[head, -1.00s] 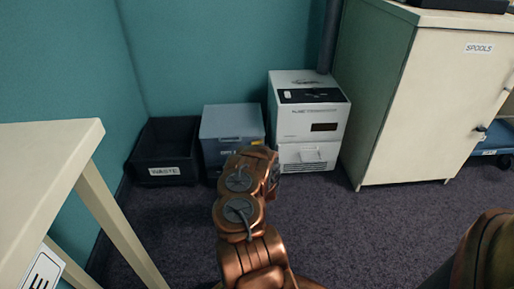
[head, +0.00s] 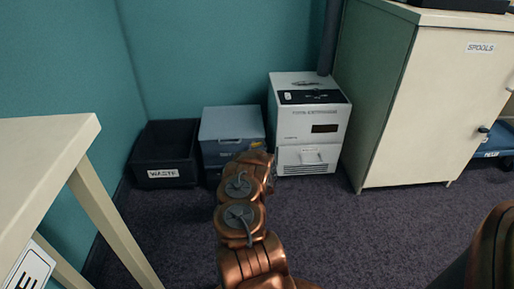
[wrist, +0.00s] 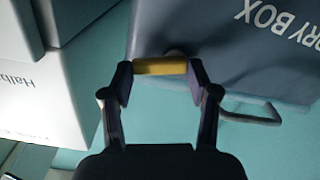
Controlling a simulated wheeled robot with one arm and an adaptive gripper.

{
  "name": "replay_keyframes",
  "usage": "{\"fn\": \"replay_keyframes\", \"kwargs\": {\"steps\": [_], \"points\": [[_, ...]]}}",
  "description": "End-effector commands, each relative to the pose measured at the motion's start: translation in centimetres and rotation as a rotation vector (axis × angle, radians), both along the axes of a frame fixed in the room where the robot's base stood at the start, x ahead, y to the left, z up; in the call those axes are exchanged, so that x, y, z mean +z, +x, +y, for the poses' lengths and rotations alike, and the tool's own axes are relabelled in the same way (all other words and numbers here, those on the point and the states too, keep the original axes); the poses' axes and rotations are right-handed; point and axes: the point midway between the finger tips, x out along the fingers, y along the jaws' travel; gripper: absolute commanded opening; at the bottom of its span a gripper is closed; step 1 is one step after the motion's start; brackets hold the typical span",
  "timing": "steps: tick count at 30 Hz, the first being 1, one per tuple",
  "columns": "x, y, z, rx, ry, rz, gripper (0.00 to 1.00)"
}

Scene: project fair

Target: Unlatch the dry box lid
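The dry box (head: 215,147) is a grey-blue box with a lighter lid (head: 231,122), which looks closed. In the head view my copper arm hides the gripper's fingers and part of the box front. I cannot tell whether the latch is fastened.
A black waste bin (head: 165,152) stands left of the box. A white machine (head: 309,122) stands close on its right, beside a cream cabinet (head: 430,105). A table (head: 45,150) is at the left. The carpet in front is clear.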

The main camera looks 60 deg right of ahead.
Motion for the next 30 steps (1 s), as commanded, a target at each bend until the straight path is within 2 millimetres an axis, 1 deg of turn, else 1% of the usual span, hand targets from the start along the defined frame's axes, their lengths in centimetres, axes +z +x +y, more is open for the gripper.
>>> {"fn": "replay_keyframes", "kwargs": {"steps": [1, 6, 9, 14, 24, 30], "points": [[0.0, 0.0, 0.0, 0.0, 0.0, 0.0, 0.51], [0.01, 0.01, 0.01, 0.0, 0.0, 0.0, 0.33], [0.0, 0.02, 0.01, 0.0, 0.0, 0.0, 0.24], [0.08, 0.0, 0.0, 0.001, 0.018, -0.022, 0.24], [-0.04, -0.08, -0.2, 0.001, 0.15, -0.196, 0.24], [-0.29, -0.12, -0.21, 0.001, 0.181, -0.233, 0.24]]}}
